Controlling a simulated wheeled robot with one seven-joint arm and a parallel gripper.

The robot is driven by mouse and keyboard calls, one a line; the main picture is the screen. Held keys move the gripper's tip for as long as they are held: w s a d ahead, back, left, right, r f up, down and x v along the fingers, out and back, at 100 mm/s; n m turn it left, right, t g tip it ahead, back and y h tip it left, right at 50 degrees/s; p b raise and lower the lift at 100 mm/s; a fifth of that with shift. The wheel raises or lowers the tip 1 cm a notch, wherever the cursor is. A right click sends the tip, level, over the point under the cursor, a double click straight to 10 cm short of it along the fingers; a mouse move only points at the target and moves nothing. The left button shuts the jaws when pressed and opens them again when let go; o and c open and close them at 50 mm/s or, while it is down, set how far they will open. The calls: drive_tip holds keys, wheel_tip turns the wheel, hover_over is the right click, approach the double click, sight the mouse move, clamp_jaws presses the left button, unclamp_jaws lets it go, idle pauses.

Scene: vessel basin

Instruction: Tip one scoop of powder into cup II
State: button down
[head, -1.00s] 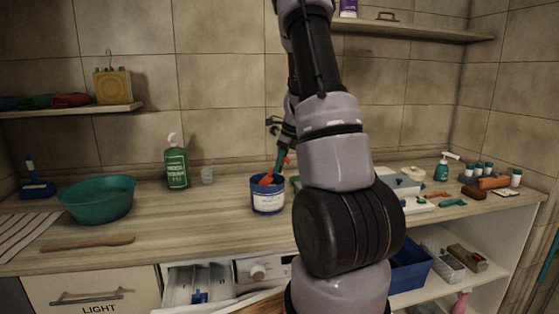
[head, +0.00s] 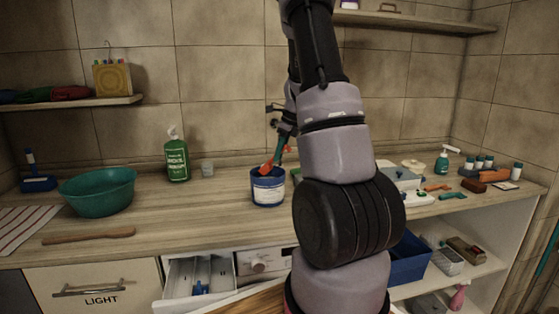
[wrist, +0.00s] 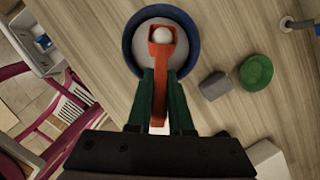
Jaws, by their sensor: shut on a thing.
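My gripper (wrist: 160,100) is shut on the handle of a red scoop (wrist: 161,72). The scoop also shows in the head view (head: 267,167), at the rim of a blue tub with a white label (head: 268,190). In the wrist view a white heap of powder (wrist: 162,34) shows in the scoop's bowl, over the blue-rimmed tub (wrist: 193,28). An open drawer (head: 172,285) with compartments and a blue part juts out below the counter front. I cannot read any numeral that marks cup II. My arm hides the counter right of the tub.
A green bottle (head: 177,160), a small clear cup (head: 207,168) and a teal bowl (head: 97,195) stand left of the tub. The counter's front left of the tub is mostly clear.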

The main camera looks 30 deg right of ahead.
sight(288, 147)
drive_tip(key=shift+r, duration=1.3)
drive_tip(key=shift+s+d+r, duration=0.1)
drive_tip(key=shift+d+r, duration=0.05)
drive_tip(key=t+y, duration=0.1)
drive_tip(key=s+d+t+y, duration=0.1)
drive_tip(key=t, duration=0.1)
drive_tip(key=shift+s+d+r+t+y, duration=0.1)
drive_tip(key=shift+s+r+t+y, duration=0.2)
drive_tip(key=shift+r, duration=0.05)
drive_tip(key=shift+s+d+r+t+y, duration=0.15)
drive_tip(key=shift+s+r+t+y, duration=0.1)
drive_tip(key=shift+t+y, duration=0.3)
drive_tip(key=shift+s+d+r+t+y, duration=0.1)
drive_tip(key=shift+s+t+y, duration=0.2)
drive_tip(key=shift+t, duration=0.35)
drive_tip(key=shift+w, duration=0.1)
